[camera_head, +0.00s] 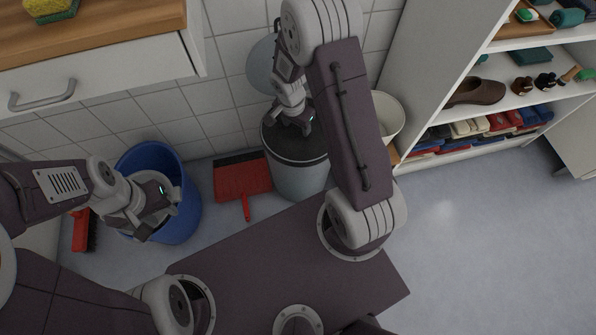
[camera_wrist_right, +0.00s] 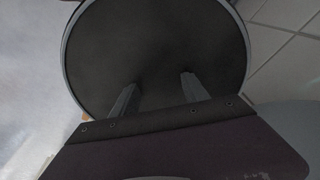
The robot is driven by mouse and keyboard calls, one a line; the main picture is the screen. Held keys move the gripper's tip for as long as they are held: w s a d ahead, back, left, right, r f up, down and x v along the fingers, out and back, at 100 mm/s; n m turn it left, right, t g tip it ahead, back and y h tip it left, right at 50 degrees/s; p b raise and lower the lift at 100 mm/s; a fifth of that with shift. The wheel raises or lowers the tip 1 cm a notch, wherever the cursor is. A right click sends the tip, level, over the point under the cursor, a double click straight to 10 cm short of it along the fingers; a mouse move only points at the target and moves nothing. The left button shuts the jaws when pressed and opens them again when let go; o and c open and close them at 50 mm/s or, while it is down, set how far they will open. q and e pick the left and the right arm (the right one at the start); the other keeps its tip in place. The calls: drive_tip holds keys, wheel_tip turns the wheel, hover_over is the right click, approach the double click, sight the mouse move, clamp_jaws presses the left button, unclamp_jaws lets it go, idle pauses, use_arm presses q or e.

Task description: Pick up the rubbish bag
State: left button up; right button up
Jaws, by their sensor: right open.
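A grey cylindrical bin (camera_head: 299,180) stands on the floor by the tiled wall. Its round mouth is dark, and a dark surface that may be the rubbish bag (camera_head: 297,147) fills it; I cannot make out folds or a knot. In the right wrist view this dark round surface (camera_wrist_right: 155,40) fills most of the picture inside the bin's rim. My right gripper (camera_head: 302,124) is over the bin mouth; its two fingers (camera_wrist_right: 159,82) are apart with nothing between them. My left gripper (camera_head: 155,214) is over a blue bucket, its finger opening unclear.
The blue bucket (camera_head: 181,222) stands left of the bin, with a red dustpan (camera_head: 241,177) between them. A red brush (camera_head: 82,232) lies further left. A white bin (camera_head: 388,115) is behind my right arm. Shelves with shoes (camera_head: 476,92) stand right. Floor (camera_head: 480,230) on the right is clear.

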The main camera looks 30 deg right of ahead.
sight(300, 140)
drive_tip(key=f+b, duration=0.2)
drive_tip(key=f, duration=0.2)
drive_tip(key=shift+w+d+b, duration=0.1)
drive_tip(key=shift+d+b, duration=0.15)
drive_tip(key=shift+b, duration=0.15)
drive_tip(key=f+b, duration=0.4)
drive_tip(key=f, duration=0.1)
drive_tip(key=shift+d, duration=0.3)
drive_tip(key=shift+r, duration=0.1)
clamp_jaws()
idle(0.5)
